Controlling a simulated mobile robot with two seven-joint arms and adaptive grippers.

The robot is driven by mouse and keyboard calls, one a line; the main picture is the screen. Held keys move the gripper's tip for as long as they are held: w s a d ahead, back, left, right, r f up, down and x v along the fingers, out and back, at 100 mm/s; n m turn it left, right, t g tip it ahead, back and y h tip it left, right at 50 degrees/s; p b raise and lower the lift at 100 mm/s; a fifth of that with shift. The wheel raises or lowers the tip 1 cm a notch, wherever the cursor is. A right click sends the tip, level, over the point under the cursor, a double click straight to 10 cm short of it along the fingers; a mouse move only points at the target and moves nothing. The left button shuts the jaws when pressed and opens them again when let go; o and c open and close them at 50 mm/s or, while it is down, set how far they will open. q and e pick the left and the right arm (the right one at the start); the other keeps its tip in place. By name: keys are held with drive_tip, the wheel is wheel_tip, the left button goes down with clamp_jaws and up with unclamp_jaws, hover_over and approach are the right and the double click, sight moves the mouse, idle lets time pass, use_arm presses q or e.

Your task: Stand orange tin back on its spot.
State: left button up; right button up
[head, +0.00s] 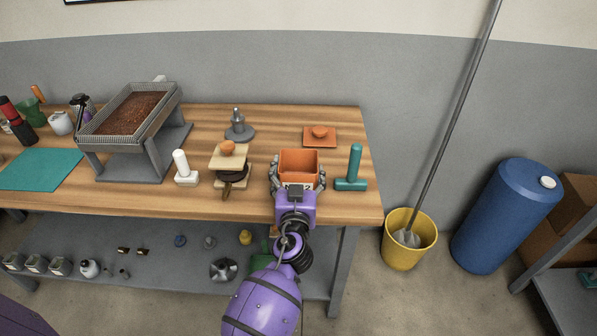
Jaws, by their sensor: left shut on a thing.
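The orange tin (299,161) is an open square box near the right end of the wooden bench. My left gripper (297,183) is shut on it, with a finger along each of its left and right sides. The tin looks upright; I cannot tell whether it touches the bench top. A flat orange square with a round orange knob (320,132), apparently a lid, lies on the bench behind and right of the tin. No marked spot for the tin can be made out. My right gripper is not in view.
A teal T-shaped tool (352,170) stands close right of the tin. A stacked wooden-topped item (229,160) and a white tool (183,168) stand to its left. A grey weight-like piece (239,128) is behind. The bench (341,213) is bare at its front right corner.

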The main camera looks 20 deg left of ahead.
use_arm(q)
drive_tip(key=shift+f, duration=0.25)
drive_tip(key=o, duration=1.3)
drive_tip(key=shift+r, duration=0.1)
